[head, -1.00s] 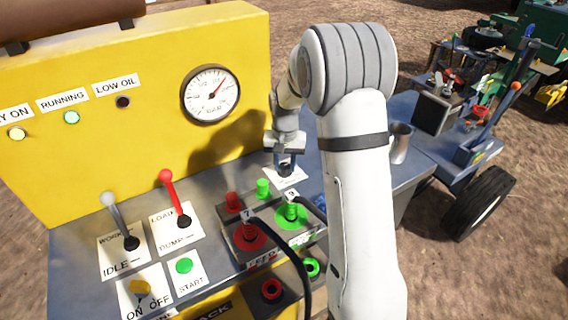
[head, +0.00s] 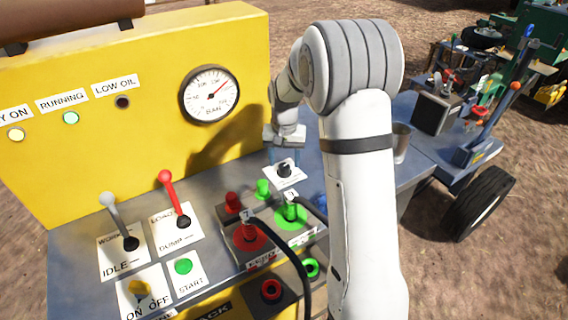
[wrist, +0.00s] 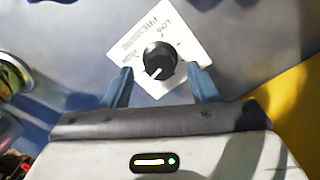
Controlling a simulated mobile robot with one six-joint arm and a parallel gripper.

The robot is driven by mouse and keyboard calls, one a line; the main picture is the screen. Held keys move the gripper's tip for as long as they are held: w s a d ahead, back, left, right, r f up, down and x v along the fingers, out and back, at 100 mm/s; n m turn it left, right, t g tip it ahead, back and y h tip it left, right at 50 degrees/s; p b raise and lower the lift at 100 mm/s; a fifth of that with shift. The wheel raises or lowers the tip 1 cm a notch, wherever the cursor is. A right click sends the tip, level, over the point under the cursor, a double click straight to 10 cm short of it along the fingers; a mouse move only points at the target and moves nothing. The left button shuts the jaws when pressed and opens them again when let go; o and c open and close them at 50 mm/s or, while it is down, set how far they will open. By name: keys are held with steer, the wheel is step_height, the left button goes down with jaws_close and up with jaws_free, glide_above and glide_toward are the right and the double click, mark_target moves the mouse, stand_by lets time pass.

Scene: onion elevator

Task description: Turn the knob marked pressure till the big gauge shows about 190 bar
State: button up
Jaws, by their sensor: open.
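The black pressure knob (head: 284,170) sits on a white label plate on the grey panel, right of the levers. In the wrist view the knob (wrist: 160,60) shows a white pointer line toward the lower left. My gripper (head: 284,152) is open just above and behind the knob. In the wrist view its two fingers (wrist: 161,86) stand apart, one on each side of the knob's near edge, not touching it. The big round gauge (head: 210,94) is on the yellow panel; its red needle points to the upper right. Its numbers are too small to read surely.
A red-topped lever (head: 172,195) and a grey-topped lever (head: 118,220) are at left. A metal cup (head: 401,142) stands behind my arm.

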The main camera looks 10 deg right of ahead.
mark_target(284, 166)
steer(key=shift+r, duration=2.8)
steer(key=shift+s+r, duration=0.15)
steer(key=shift+s, duration=0.05)
steer(key=s+r+n+t, duration=0.1)
steer(key=s+r, duration=0.2)
steer(key=s, duration=1.1)
steer(key=s+r+n+t+p, duration=0.1)
steer(key=s+r+n, duration=0.1)
steer(key=s, duration=1.2)
steer(key=shift+r+t, duration=0.3)
steer(key=shift+r, duration=0.35)
